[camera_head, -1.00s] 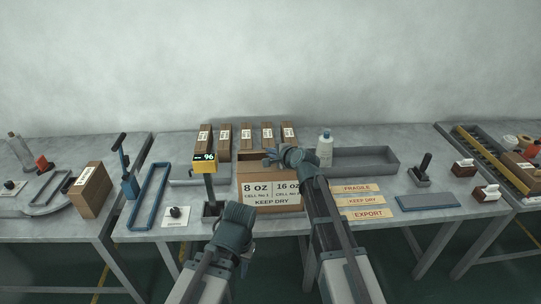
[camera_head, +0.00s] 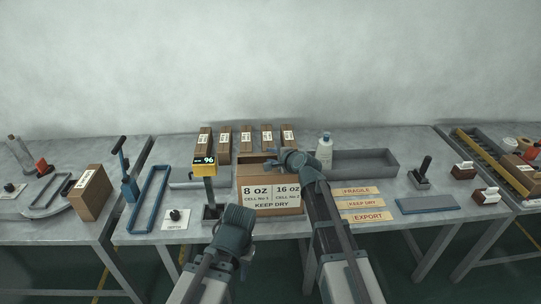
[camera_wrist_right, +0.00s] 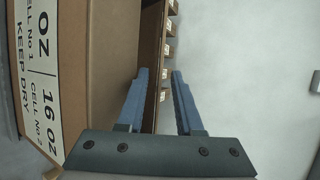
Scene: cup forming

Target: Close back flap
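The brown carton (camera_head: 269,196), with a white "8 oz / 16 oz, KEEP DRY" label on its front, stands at the middle of the table. Its top looks open at the left, with a dark gap. The back flap is not clearly made out, as my right arm covers the back right. In the right wrist view the carton (camera_wrist_right: 110,60) fills the left side. My right gripper (camera_wrist_right: 160,74) is open at the carton's edge, fingers apart, with a brown panel edge seen between them; I cannot tell whether they touch it. My left gripper (camera_head: 237,218) hangs in front of the carton, fingertips hidden.
Several small brown boxes (camera_head: 246,138) stand behind the carton. A yellow display (camera_head: 204,166) on a post is just left of it. A white bottle (camera_head: 325,150) and grey tray (camera_head: 365,162) are to the right. Label strips (camera_head: 366,203) lie at front right.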

